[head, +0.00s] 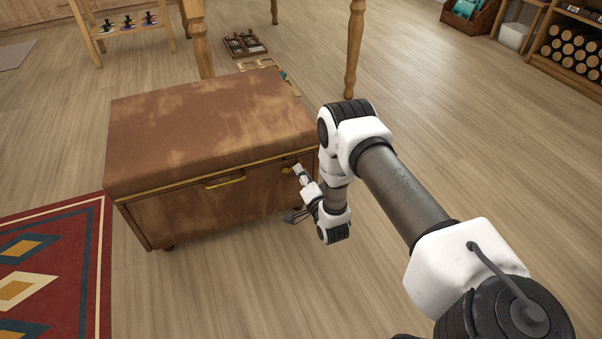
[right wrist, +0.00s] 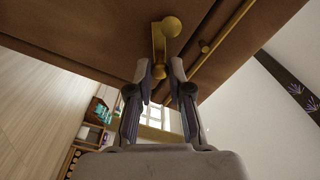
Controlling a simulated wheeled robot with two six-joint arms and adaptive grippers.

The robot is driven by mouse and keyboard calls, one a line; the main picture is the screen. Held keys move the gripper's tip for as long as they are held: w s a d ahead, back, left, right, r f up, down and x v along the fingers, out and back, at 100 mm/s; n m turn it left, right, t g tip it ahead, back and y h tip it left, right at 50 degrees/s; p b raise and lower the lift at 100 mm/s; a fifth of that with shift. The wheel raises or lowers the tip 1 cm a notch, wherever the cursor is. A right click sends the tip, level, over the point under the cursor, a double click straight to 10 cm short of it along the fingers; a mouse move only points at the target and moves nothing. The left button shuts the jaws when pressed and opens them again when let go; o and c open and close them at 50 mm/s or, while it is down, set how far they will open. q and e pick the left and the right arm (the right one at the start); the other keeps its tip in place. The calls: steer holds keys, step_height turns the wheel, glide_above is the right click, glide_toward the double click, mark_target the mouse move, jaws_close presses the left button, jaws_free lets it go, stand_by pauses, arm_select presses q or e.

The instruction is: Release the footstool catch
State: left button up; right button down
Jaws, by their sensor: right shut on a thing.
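The footstool (head: 200,130) is a brown suede box with a padded lid and a brass strip along the seam, standing on the wooden floor. Its lid looks closed. The brass catch (right wrist: 158,45) is a small lever with a ball end on the front face; it also shows near the front's right end in the head view (head: 287,169). My right gripper (head: 296,172) is at the catch. In the right wrist view its two fingers (right wrist: 160,72) are shut on the lower part of the catch, one on each side. My left gripper is not in view.
A brass handle (head: 225,180) sits on the footstool's front, left of the catch. A patterned red rug (head: 95,270) lies at left. Wooden table legs (head: 354,50) and a tray of small items (head: 245,44) are behind.

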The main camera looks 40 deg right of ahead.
steer(key=shift+f+m, duration=0.2)
steer(key=shift+m, duration=0.3)
steer(key=c, duration=1.1)
jaws_free()
steer(key=shift+s, duration=0.15)
steer(key=v, duration=0.7)
steer(key=shift+s, duration=0.15)
